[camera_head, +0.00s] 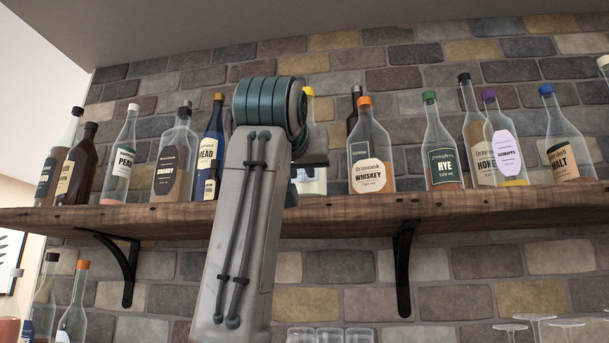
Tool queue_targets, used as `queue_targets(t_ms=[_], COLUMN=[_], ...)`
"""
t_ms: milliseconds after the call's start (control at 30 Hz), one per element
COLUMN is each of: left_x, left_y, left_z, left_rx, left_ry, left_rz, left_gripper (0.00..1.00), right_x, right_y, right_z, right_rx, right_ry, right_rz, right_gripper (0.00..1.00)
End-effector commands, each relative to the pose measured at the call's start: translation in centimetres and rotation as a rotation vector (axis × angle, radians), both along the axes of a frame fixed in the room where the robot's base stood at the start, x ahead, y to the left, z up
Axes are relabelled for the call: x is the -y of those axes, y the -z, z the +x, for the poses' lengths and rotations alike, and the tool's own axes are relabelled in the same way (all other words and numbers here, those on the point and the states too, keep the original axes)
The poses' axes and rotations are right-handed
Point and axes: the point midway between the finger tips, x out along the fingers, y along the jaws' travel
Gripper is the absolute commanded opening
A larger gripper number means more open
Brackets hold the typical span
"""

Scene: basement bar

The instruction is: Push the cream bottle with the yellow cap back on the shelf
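The bottle with the yellow cap (309,92) is on the wooden shelf (345,212), near its middle. Its cap, part of its neck and a pale strip of its lower body show; my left arm hides the rest. My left arm rises from below in front of the shelf, and its wrist covers the bottle's left side. Only a dark edge of my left gripper (312,160) shows, in front of the bottle. Its fingers are hidden, so I cannot tell whether they are open or touch the bottle. My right gripper is not in view.
A whiskey bottle (370,150) with an orange cap stands just right of the yellow-capped bottle. A dark blue mead bottle (211,145) stands to the left. Several other bottles line the shelf. Black brackets (404,265) hold it up, and glasses (330,335) show below.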

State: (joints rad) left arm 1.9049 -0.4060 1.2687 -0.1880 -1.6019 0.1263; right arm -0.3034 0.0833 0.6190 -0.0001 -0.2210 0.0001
Motion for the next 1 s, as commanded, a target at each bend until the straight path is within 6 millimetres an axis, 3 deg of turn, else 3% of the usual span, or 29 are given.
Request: queue_targets(t_ms=[1000], left_x=[0.5], left_y=[0.0], left_z=[2.2], left_rx=[-0.001], left_ry=[0.000], left_rz=[0.000], left_gripper=[0.18], right_x=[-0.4], right_y=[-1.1], right_z=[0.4], right_rx=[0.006], right_ry=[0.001], right_rz=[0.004], right_gripper=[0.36])
